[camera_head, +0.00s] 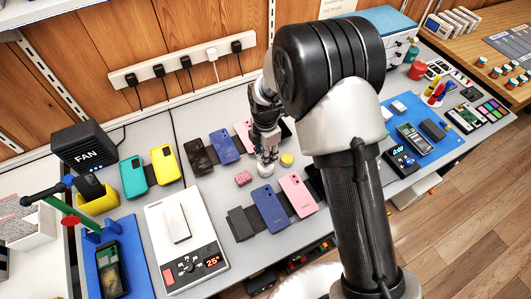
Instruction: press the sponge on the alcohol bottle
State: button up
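My gripper (266,148) points down over the middle of the grey table, partly behind my own arm. Right below its fingers is a small pale, clear-looking object (266,169), which may be the alcohol bottle; I cannot tell whether the fingers touch it. A small pink block (243,178), possibly the sponge, lies on the table just left of it. A small yellow round item (287,160) sits just to the right. The fingers are too small and dark to show whether they are open or hold anything.
Phones lie around the gripper, including a blue one (270,208) and a pink one (298,194) in front. A white heating plate (163,222) with a phone on it stands at left, near a black fan box (86,145). A blue mat (447,146) with tools is at right.

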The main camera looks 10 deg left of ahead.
jog(key=shift+r+p, duration=1.95)
jog(key=shift+r, duration=1.15)
